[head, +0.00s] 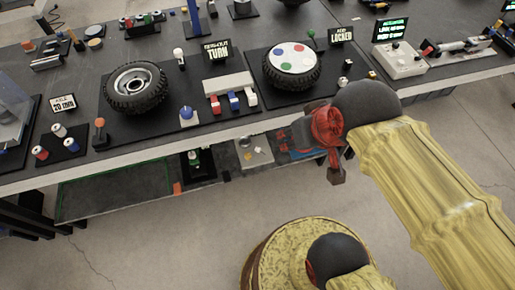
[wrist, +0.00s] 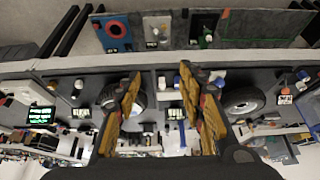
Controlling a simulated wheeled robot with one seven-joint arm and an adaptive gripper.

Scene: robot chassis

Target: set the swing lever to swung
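I cannot tell for sure which part is the swing lever. Short knobbed levers stand on the bench: an orange-knobbed one (head: 100,124) at the left front, a white-knobbed one (head: 179,55) beside the left wheel, and a green-knobbed one (head: 311,35) behind the right wheel. My gripper (head: 318,150) hangs in front of the bench's edge, to the right of the middle in the head view. In the wrist view my gripper (wrist: 170,108) has its two orange-brown fingers well apart with nothing between them. It appears clear of all the levers.
A bare-rimmed wheel (head: 136,86) and a wheel with a coloured disc (head: 291,66) lie on dark mats. Blue, red and white blocks (head: 234,100) stand between them. A white control box (head: 399,60) is at the right.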

